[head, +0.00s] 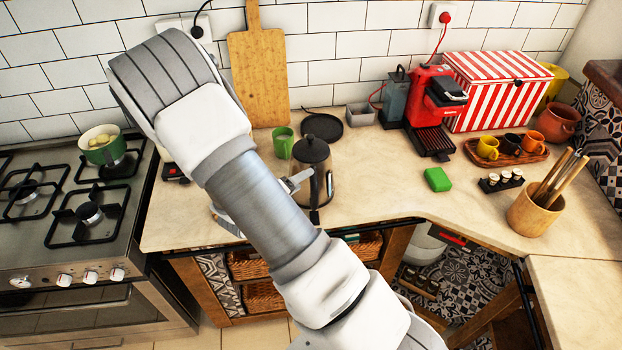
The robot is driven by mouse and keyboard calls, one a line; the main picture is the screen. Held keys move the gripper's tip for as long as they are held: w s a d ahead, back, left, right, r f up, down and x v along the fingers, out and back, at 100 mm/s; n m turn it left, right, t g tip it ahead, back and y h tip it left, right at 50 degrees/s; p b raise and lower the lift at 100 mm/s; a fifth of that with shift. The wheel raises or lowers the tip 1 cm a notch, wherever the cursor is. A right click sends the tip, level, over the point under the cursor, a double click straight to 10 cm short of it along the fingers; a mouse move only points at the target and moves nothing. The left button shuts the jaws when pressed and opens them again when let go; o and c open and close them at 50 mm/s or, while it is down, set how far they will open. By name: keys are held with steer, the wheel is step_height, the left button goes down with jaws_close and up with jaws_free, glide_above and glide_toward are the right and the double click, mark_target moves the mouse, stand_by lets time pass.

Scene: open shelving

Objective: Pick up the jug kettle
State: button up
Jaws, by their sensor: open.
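My gripper (296,181) is mostly hidden behind my forearm. One pale finger shows at the kettle's left side; I cannot tell whether it touches. The gripper is open, and the kettle still stands on the counter.
A green mug (283,142) stands close left of the kettle, with a black round plate (322,127) behind it. A cutting board (258,75) leans on the wall. A red coffee machine (434,100) and green block (438,179) are to the right. The stove (75,220) is left.

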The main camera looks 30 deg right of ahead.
mark_target(312, 179)
steer(key=p+x, duration=0.1)
steer(key=x, duration=0.4)
steer(key=shift+w+r, duration=0.2)
jaws_close()
stand_by(1.1)
steer(key=shift+r, duration=0.15)
